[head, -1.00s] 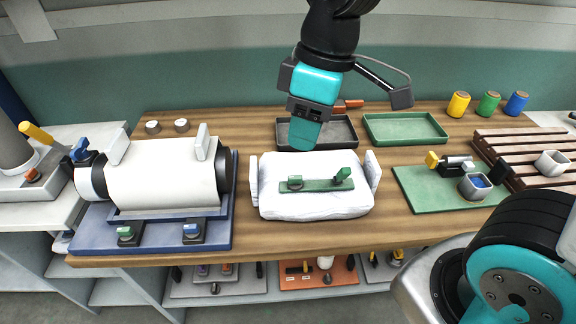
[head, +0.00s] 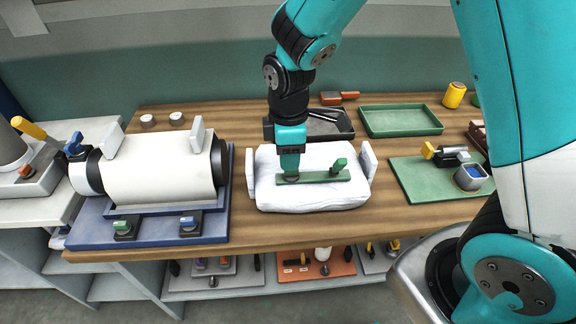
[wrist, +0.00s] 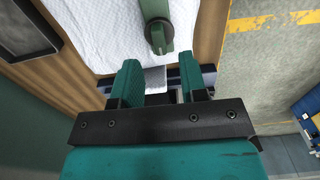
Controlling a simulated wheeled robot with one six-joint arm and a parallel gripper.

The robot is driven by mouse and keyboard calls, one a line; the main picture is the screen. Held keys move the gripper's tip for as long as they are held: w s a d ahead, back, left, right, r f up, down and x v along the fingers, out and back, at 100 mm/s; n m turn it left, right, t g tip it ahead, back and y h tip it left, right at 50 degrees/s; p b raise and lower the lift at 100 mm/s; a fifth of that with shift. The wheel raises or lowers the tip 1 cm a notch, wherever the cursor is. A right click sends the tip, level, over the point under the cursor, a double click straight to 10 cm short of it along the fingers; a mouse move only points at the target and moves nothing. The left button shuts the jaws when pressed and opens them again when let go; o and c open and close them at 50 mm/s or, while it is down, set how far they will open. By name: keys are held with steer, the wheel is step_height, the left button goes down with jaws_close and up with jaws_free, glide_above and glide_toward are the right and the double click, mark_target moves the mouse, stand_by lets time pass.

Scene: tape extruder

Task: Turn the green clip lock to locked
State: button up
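A green clip (head: 322,177) lies across the white bag (head: 312,198) on the table. An upright green handle (head: 339,165) stands at the clip's right end. At its left end is a round lock knob (wrist: 158,38), seen from above in the wrist view; I cannot read its setting. My gripper (head: 290,170) points down over that left end and hides most of the knob in the head view. In the wrist view my gripper (wrist: 161,80) is open. The knob shows just beyond its two teal fingers, with nothing clearly held between them.
Upright white side plates (head: 251,170) flank the bag. Behind are a black tray (head: 325,125) and a green tray (head: 400,121). A green mat (head: 420,185) lies to the right.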

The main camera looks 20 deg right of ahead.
mark_target(291, 173)
steer(key=shift+f, duration=2)
jaws_close()
